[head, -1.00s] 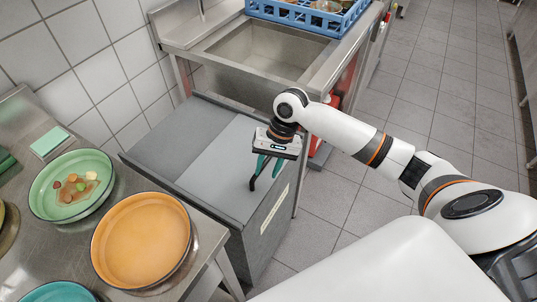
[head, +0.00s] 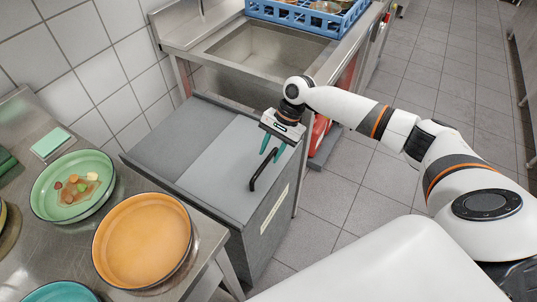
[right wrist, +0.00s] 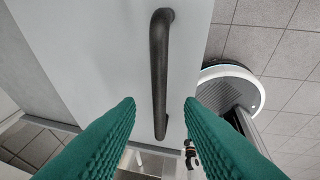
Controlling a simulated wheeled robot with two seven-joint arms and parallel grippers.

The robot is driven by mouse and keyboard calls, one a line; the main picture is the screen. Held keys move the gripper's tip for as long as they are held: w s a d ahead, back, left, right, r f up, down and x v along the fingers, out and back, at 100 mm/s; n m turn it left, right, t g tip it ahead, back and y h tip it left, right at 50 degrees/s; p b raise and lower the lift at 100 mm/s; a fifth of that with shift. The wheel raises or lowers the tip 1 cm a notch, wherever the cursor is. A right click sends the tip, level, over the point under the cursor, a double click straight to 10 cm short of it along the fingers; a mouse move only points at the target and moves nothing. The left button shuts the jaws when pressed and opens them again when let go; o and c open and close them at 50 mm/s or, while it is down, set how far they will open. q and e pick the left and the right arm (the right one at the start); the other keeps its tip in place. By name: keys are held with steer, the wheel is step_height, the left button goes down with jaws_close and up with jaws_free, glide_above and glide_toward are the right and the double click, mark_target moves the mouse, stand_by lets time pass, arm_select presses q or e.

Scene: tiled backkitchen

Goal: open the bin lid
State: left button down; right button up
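The grey bin (head: 254,240) stands between the counter and the sink, with its flat lid (head: 225,178) lying shut on top. A black bar handle (head: 263,170) sits on the lid near its right edge. It also shows in the right wrist view (right wrist: 159,70). My right gripper (head: 272,156) hangs above the lid by the handle's far end. In the right wrist view its green fingers (right wrist: 160,102) are spread wide, with the handle showing between and beyond them, not gripped. My left gripper is in neither view.
A steel counter (head: 205,262) at left holds a green plate with food scraps (head: 75,205) and an orange plate (head: 142,240). Behind the bin is a sink (head: 270,55) with a blue rack (head: 310,12). Tiled floor (head: 400,75) is free at right.

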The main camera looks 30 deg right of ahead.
steer(key=shift+x, duration=1.15)
jaws_close()
